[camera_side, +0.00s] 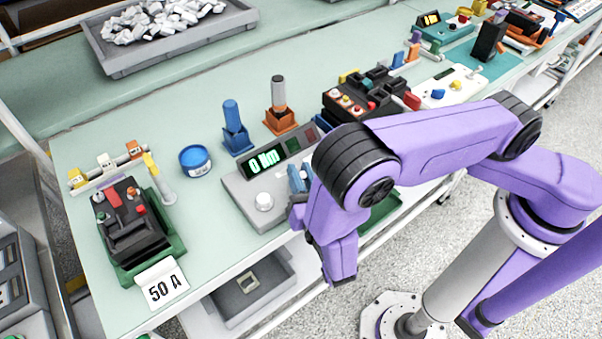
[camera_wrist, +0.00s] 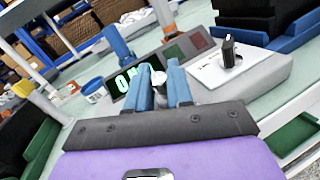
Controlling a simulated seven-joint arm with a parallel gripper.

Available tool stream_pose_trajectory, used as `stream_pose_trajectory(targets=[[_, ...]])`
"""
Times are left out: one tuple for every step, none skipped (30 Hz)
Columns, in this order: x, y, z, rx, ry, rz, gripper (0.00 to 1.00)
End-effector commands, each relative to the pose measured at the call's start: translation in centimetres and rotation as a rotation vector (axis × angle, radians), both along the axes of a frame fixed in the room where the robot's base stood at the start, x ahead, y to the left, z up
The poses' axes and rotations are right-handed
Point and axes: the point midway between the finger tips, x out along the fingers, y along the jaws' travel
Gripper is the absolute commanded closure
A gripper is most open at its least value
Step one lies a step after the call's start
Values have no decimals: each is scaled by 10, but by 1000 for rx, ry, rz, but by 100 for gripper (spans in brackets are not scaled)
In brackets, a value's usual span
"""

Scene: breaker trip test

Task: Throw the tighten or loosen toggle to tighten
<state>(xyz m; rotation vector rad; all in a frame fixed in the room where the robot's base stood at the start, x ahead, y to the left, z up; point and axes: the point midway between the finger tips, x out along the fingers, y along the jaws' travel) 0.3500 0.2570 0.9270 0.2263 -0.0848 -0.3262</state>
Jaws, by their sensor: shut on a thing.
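The grey torque tester (camera_side: 243,190) stands at the table's front edge, its green display (camera_side: 265,161) reading "0 Nm". It also shows in the wrist view (camera_wrist: 272,78). My gripper (camera_side: 298,178) is low over the tester, right of the white round knob (camera_side: 264,201). In the wrist view my gripper's blue fingers (camera_wrist: 160,72) are close together around a small pale toggle tip (camera_wrist: 158,77). The fingers hide most of the toggle, so its tilt and any tighten or loosen marking cannot be read. In the side view my arm covers the tester's right part.
A white plate with an upright black lever (camera_wrist: 229,52) lies right of the fingers. Blue (camera_side: 232,115) and orange (camera_side: 279,104) tool holders stand behind the tester, a blue tin (camera_side: 195,160) to its left. A breaker in a green tray (camera_side: 174,246) is far left.

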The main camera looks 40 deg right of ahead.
Motion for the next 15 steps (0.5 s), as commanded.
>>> stream_pose_trajectory(targets=[[0,-4,-1,-4,2,-12,100],[0,-4,-1,-4,2,-12,100],[0,-4,-1,-5,3,-12,100],[0,-4,-1,-5,4,-12,100],[0,-4,-1,-5,4,-12,100],[0,-4,-1,-5,4,-12,100],[0,-4,-1,-5,4,-12,100],[0,-4,-1,-5,4,-12,76],[0,-4,-1,-4,4,-13,63],[0,-4,-1,-5,4,-12,61],[0,-4,-1,-5,4,-12,61],[0,-3,-1,-4,4,-10,61],[0,-3,-1,-4,4,-10,61],[0,-3,-1,-4,3,-9,61],[0,-3,-1,-3,3,-8,61]])
